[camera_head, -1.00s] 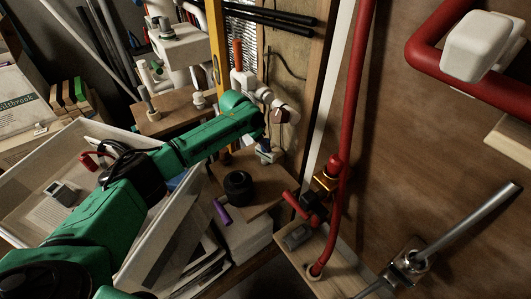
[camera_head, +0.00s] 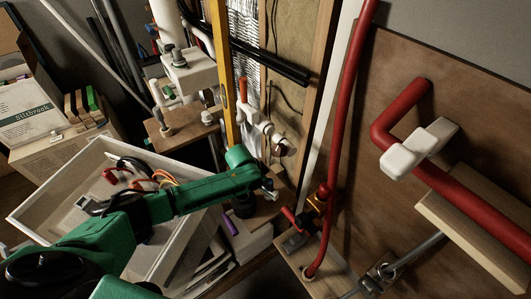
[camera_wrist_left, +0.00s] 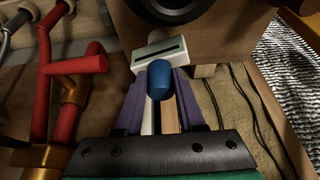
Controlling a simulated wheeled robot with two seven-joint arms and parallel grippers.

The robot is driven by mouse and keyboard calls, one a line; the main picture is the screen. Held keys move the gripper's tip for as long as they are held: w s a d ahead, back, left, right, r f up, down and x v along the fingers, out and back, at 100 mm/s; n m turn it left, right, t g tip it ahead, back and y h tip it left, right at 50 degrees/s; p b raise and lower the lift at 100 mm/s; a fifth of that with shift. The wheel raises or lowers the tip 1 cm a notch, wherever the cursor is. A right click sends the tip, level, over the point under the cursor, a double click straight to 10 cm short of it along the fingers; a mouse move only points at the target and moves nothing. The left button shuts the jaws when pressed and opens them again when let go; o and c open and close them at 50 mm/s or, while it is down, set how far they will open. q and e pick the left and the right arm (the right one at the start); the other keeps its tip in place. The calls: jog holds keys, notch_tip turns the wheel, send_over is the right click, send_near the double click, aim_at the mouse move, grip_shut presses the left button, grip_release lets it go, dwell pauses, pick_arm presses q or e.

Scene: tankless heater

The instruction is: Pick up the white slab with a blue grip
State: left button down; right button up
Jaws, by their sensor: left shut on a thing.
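The white slab (camera_wrist_left: 160,55) shows just beyond my left fingertips in the left wrist view, with a dark slot across it. Its blue grip (camera_wrist_left: 159,82) stands between the two purple fingers. My left gripper (camera_wrist_left: 160,88) is shut on the blue grip. In the head view my left gripper (camera_head: 268,188) is small, beside the wooden block, and the slab is too small and dark there to make out clearly. My right gripper is not in view.
A black roll (camera_head: 243,207) sits partly behind my left arm. A red-handled valve (camera_head: 292,219) and red pipe (camera_head: 340,140) stand just right of the gripper. A white crate (camera_head: 60,180) with cables lies left, under my arm. A yellow level (camera_head: 220,60) stands behind.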

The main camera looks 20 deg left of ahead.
pick_arm(q)
jog(key=s+d+p, duration=0.1)
jog(key=s+d, duration=0.2)
jog(key=s, duration=0.7)
jog(key=s+d+p, duration=0.1)
jog(key=s+d, duration=0.3)
jog(key=s, duration=0.6)
jog(key=shift+s, duration=0.3)
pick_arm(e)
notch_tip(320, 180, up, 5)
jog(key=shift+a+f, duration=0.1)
